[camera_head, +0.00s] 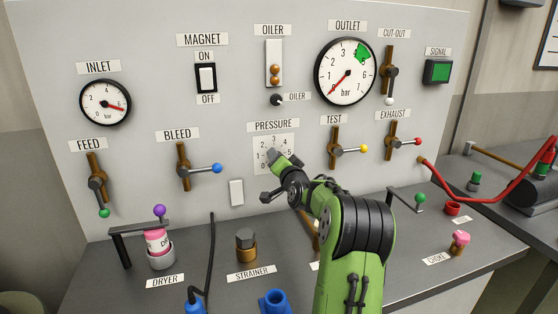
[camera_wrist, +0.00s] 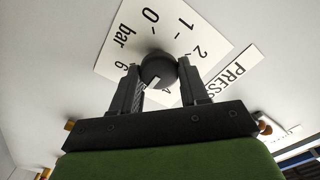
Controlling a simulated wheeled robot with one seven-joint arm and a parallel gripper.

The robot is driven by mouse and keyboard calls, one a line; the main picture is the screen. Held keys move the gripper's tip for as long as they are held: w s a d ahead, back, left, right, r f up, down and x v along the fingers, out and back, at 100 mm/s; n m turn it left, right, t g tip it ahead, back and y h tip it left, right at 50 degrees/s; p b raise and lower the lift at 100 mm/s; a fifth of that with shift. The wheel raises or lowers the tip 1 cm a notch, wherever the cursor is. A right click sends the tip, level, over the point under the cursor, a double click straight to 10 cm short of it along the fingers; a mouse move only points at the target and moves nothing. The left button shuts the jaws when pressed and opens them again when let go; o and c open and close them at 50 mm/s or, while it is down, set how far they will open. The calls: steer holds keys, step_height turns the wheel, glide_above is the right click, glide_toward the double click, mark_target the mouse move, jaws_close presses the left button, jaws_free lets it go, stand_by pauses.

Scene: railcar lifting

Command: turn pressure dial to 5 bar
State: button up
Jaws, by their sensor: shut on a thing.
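The pressure dial's white scale plate (camera_head: 262,142) is on the panel under the PRESSURE label (camera_head: 273,125). It also shows in the wrist view (camera_wrist: 215,42), with 0, 1, 2 and 6 readable. The dark round knob (camera_wrist: 158,66) stands at its middle, with a white mark on its lower side, toward the high-number side; I cannot tell its exact reading. My gripper (camera_wrist: 160,80) is shut on the knob, one finger on each side. In the head view my gripper (camera_head: 281,161) hides the knob and part of the scale. The outlet gauge (camera_head: 346,72) has its red needle at 0.
The bleed lever (camera_head: 200,169) with its blue ball is left of the dial. The test lever (camera_head: 349,149) and exhaust lever (camera_head: 405,142) are to its right. The strainer (camera_head: 246,246) and dryer (camera_head: 158,244) stand on the bench below. A green signal lamp (camera_head: 438,71) is at upper right.

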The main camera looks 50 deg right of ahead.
steer(key=o, duration=1)
steer(key=b+v, duration=0.2)
steer(key=v, duration=1.3)
steer(key=shift+s+a, duration=0.15)
steer(key=shift+s, duration=0.2)
